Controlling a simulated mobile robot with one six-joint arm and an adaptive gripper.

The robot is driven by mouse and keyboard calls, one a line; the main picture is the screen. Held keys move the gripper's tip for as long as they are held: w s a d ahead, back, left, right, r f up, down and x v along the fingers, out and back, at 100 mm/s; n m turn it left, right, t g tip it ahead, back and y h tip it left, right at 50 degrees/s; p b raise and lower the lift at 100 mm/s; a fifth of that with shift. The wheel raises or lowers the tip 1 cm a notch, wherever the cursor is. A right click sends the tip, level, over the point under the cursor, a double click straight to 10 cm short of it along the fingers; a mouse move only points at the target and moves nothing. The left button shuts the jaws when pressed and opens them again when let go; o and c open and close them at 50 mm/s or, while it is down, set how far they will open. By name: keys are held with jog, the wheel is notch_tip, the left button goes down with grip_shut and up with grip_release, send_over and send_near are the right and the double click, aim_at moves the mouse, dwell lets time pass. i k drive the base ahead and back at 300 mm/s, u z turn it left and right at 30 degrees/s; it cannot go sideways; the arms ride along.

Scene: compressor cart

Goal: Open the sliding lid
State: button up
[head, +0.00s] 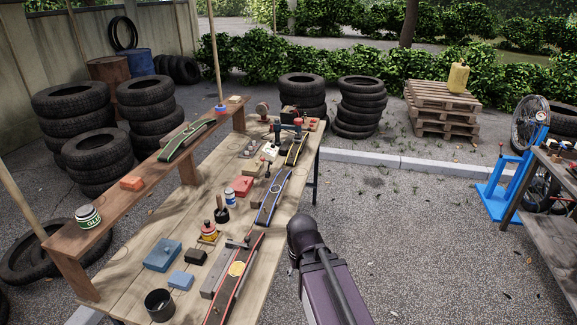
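No sliding lid can be made out for certain. A blue box (163,255) sits on the near left part of the wooden workbench (132,287), and a smaller blue block (181,280) is beside it. A red box (241,186) sits farther back on the bench. At this size I cannot tell whether any of them has a sliding lid. Part of my dark purple and black arm shows at the bottom, right of the bench and apart from these boxes. My gripper's fingers do not show.
Skateboard-like decks (235,280), a black cup (160,304), a bottle (230,197) and small tools crowd the bench. A raised shelf (115,215) runs along its left side. Open gravel (430,240) lies to the right, before a blue stand (497,190) and another table (555,195).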

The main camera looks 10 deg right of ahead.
aim_at(254, 165)
jog(key=z, duration=0.15)
jog(key=k, duration=0.65)
jog(key=z, duration=0.55)
jog(key=i, duration=1.45)
jog(key=u, duration=0.75)
jog(key=i, duration=0.5)
jog(key=u, duration=0.25)
